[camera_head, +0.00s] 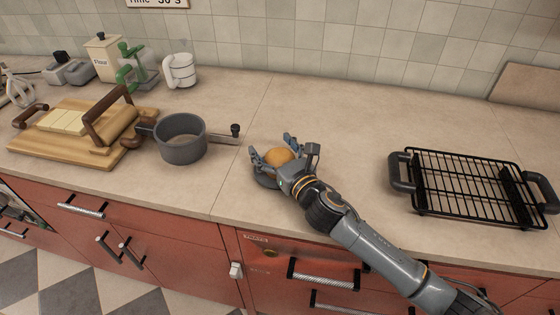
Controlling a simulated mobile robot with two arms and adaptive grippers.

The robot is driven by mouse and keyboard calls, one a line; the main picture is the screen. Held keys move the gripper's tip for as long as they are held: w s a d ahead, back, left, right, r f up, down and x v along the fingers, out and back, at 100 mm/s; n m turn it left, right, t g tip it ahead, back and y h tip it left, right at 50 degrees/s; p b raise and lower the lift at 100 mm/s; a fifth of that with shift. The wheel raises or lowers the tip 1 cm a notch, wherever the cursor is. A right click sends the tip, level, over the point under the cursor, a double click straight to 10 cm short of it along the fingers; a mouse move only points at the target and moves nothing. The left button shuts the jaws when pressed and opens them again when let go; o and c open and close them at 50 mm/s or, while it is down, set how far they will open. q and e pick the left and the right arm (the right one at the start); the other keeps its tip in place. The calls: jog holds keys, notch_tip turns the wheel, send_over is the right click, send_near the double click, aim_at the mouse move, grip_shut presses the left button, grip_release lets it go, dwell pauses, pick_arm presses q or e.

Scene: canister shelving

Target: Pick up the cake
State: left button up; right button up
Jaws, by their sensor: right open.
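The cake, a small round golden-brown piece (277,157), is on the counter near its front edge, in the middle of the view. My right gripper (284,149) reaches in from the lower right. Its fingers are open and spread on both sides of the cake. The cake sits between them, and its near side is partly hidden by the gripper. I cannot tell whether any finger touches it. My left gripper is not in view.
A grey pot (181,142) with handles stands to the left, beside a wooden board (75,158) with pale blocks and a roller. A black wire rack (465,180) stands to the right. The counter (330,110) behind the cake is clear.

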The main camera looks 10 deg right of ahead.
jog(key=c, duration=1.1)
jog(key=shift+c, duration=0.6)
